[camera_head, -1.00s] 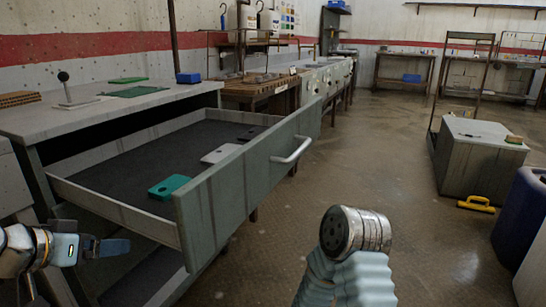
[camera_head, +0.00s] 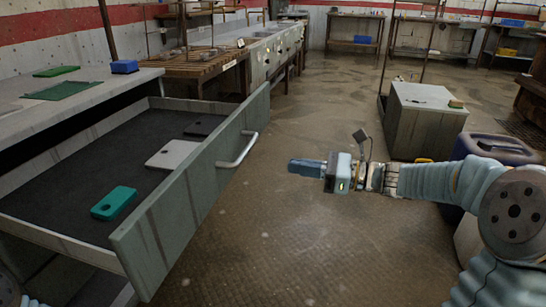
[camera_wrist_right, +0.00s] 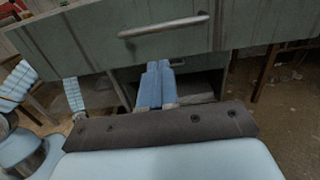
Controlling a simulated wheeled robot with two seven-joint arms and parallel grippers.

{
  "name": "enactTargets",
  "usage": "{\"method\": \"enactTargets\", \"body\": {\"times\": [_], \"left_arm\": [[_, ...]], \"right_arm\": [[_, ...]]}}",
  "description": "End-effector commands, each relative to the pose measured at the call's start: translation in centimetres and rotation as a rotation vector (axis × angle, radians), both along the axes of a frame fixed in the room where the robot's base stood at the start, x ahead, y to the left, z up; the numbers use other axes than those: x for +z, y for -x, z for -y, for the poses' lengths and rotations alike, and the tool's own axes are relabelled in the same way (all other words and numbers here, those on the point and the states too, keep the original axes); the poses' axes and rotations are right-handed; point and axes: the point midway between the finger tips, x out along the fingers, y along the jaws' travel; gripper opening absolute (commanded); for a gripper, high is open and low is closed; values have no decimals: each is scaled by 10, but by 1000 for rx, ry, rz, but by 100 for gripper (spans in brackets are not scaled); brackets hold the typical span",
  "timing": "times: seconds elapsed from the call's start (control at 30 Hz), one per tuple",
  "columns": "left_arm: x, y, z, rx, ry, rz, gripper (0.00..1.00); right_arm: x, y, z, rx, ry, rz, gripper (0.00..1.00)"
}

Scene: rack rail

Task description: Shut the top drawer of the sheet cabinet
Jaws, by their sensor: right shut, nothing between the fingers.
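The top drawer (camera_head: 190,185) of the sheet cabinet stands pulled far out, its grey-green front facing right. Its bar handle (camera_head: 238,152) is on that front. Inside lie a teal plate (camera_head: 114,202), a light grey plate (camera_head: 172,154) and a dark piece (camera_head: 202,128). My right gripper (camera_head: 292,167) is shut and empty, to the right of the drawer front and apart from it. In the right wrist view the closed blue fingers (camera_wrist_right: 157,84) point toward the cabinet, below the handle (camera_wrist_right: 164,27). My left gripper is not visible in the head view.
The cabinet top (camera_head: 60,105) holds green sheets (camera_head: 62,90) and a blue box (camera_head: 124,67). A grey box (camera_head: 422,120) and a dark blue bin (camera_head: 495,150) stand at right. The brown floor in front of the drawer is clear.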

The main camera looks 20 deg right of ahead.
Motion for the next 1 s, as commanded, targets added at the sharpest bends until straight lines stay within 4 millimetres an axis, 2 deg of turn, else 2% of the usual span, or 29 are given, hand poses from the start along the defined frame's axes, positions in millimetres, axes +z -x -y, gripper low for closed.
{"method": "enactTargets", "body": {"times": [0.6,0.8,1.0], "left_arm": [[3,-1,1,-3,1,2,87],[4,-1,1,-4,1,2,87],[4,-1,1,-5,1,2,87]], "right_arm": [[-2,-67,-94,4,4,-3,0],[-2,-78,-108,3,4,-3,0],[-3,-80,-111,2,4,-3,0]]}}
